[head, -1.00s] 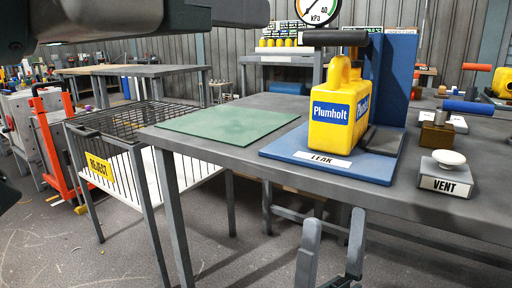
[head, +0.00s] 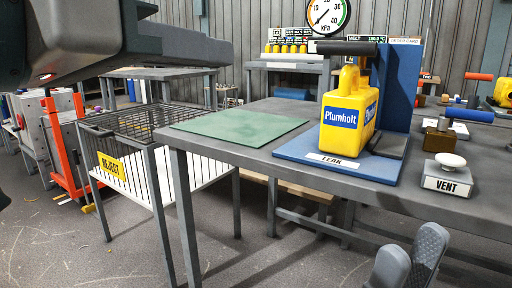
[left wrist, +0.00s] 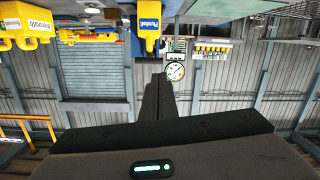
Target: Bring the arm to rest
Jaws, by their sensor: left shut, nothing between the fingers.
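My left gripper (head: 222,53) reaches in from the upper left of the head view, close to the camera and high above the floor. Its dark fingers also show in the left wrist view (left wrist: 158,90), together with nothing between them. That view is upside down. My right gripper (head: 412,250) shows at the bottom right of the head view, in front of the table. Its two grey fingers stand apart and look empty. A yellow Plumholt can (head: 348,118) stands upright on the blue LEAK stand (head: 300,150), clear of both grippers.
The grey table (head: 255,165) holds a green mat (head: 240,124), and a VENT button (head: 450,162) at its right. A wire REJECT basket (head: 150,125) stands left of the table. A round gauge (head: 328,14) is above the stand. Open floor lies in front.

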